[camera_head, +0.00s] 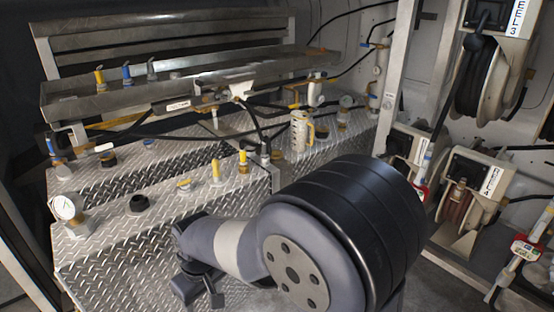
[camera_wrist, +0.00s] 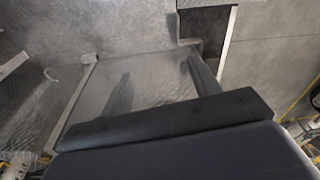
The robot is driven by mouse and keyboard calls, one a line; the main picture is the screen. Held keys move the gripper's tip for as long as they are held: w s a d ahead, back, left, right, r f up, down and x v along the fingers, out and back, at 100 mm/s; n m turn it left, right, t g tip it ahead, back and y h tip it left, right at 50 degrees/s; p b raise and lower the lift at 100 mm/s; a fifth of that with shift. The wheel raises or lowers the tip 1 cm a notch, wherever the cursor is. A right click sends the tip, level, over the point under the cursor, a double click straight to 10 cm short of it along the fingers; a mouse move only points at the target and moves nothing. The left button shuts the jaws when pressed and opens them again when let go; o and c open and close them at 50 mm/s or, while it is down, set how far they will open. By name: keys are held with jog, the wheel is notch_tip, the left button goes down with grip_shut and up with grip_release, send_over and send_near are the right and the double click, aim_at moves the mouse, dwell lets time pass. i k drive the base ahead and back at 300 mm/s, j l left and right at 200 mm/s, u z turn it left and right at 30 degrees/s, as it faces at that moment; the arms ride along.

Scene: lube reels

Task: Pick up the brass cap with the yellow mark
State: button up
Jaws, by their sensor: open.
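A low brass cap with a yellow mark (camera_head: 185,185) appears to sit on the front diamond-plate deck (camera_head: 120,240), left of a small yellow-topped fitting (camera_head: 216,172). It is small, so I cannot be sure of its marking. My gripper (camera_wrist: 160,76) is open and empty in the wrist view, its two dark fingers spread over a grey metal surface. No cap shows between the fingers. In the head view my arm covers the lower middle, and the gripper end is low and in front of the cap, apart from it.
A black cap (camera_head: 139,203) and a white-faced gauge (camera_head: 66,207) stand left on the deck. A yellow-handled fitting (camera_head: 243,161) stands right. A metal tray (camera_head: 200,78) runs behind. Hose reels (camera_head: 478,85) are at right. Hoses cross the middle.

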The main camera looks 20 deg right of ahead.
aim_at(276, 154)
jog(key=i+l+z, duration=0.1)
jog(key=i+l, duration=0.3)
jog(key=i+l+z, duration=0.15)
jog(key=i+l, duration=0.2)
jog(key=i, duration=0.2)
jog(key=i+l+z, duration=0.1)
jog(key=i, duration=0.7)
jog(key=i+l+z, duration=0.15)
jog(key=i, duration=0.6)
